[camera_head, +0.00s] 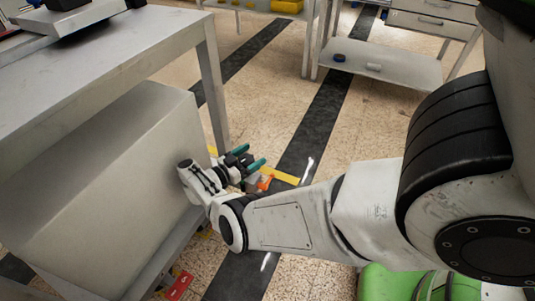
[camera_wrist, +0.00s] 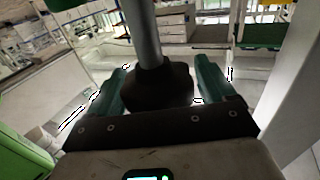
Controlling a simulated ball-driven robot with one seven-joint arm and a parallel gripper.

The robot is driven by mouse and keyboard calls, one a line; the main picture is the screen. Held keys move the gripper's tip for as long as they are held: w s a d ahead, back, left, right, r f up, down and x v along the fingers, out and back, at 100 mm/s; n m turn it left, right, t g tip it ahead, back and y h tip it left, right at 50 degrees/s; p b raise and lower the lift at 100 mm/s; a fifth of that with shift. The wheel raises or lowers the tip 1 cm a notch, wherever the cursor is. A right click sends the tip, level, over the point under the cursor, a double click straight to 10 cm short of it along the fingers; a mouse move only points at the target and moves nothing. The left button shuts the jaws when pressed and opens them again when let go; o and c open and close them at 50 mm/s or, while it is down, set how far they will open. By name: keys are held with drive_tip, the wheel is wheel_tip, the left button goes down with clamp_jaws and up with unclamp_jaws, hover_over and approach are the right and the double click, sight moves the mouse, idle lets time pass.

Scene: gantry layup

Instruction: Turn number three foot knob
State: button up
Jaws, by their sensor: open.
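My gripper (camera_head: 249,158) is low beside the grey cabinet block under the bench, its two teal fingers apart. In the wrist view, my gripper (camera_wrist: 161,82) has one finger on each side of a dark round knob (camera_wrist: 157,90) with a grey post (camera_wrist: 143,35) rising from it. I cannot tell whether the fingers touch the knob. No number shows on the knob, so I cannot tell which foot it is. In the head view the knob is not clearly seen; a small orange part (camera_head: 265,183) shows just by the fingers.
The metal bench (camera_head: 110,50) and grey block (camera_head: 100,170) stand close on the left. A yellow strip (camera_head: 283,177) and a red tag (camera_head: 179,286) lie low near the bench. A shelf (camera_head: 385,66) with small items stands at the back. Speckled floor with dark bands is open beyond.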

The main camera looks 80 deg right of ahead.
wheel_tip(320, 180, up, 3)
drive_tip(key=shift+r+p, duration=0.1)
drive_tip(key=shift+p, duration=1)
drive_tip(key=s+a+r+p, duration=0.7)
drive_tip(key=s+r+p, duration=0.2)
drive_tip(key=p, duration=0.7)
drive_tip(key=shift+s+a, duration=0.35)
drive_tip(key=shift+s, duration=1)
drive_tip(key=shift+f, duration=0.1)
